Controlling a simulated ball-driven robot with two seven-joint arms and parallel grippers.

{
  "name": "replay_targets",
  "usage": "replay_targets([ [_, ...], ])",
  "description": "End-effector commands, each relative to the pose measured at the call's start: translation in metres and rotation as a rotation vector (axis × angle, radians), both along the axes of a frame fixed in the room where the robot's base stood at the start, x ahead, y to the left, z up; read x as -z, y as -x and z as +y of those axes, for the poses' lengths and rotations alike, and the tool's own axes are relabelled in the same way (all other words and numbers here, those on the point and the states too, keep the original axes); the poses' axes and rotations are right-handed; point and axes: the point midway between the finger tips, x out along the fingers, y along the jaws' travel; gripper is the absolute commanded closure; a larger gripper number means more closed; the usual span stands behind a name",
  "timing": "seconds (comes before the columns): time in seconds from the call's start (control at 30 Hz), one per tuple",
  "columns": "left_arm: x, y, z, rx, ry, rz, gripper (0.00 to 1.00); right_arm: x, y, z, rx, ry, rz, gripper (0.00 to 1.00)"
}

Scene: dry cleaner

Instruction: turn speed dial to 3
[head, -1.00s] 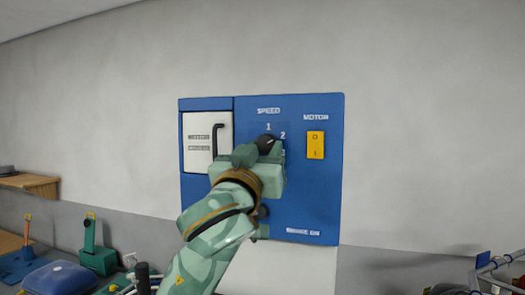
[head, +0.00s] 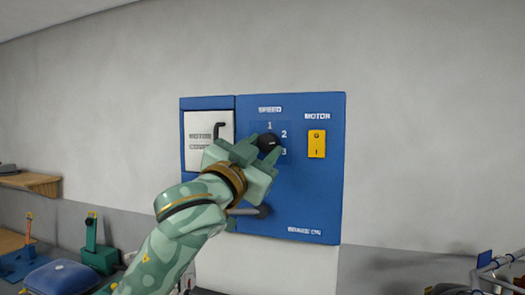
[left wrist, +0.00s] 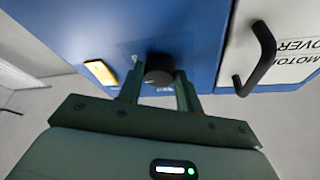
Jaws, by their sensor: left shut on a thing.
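The black speed dial (head: 268,142) sits on the blue control panel (head: 310,195), with the numbers 1, 2 and 3 above it and to its right. My left gripper (head: 263,150) is at the dial, shut on it. In the left wrist view the dial (left wrist: 158,68) lies between the two fingers of my left gripper (left wrist: 158,80). A faint light mark on the dial faces roughly right in the head view; I cannot tell exactly which number it meets. My right gripper is not in view.
A yellow motor switch (head: 316,143) is right of the dial. A white motor cover (head: 198,130) with a black handle (head: 219,130) is to its left. A dark knob or lever (head: 262,211) is below, partly behind my arm. The wall around the panel is clear.

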Motion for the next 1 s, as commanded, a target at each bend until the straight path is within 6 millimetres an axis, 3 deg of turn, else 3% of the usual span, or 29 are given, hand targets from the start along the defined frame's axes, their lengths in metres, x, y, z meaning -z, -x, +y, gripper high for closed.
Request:
replay_targets([
  [0.5, -0.0043, -0.0012, 0.0043, -0.002, -0.416, -0.137, 0.88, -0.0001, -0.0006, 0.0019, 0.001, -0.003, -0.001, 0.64],
  [1.0, -0.005, -0.0016, 0.0047, -0.001, -0.573, -0.186, 0.88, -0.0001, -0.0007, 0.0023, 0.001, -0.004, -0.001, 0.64],
])
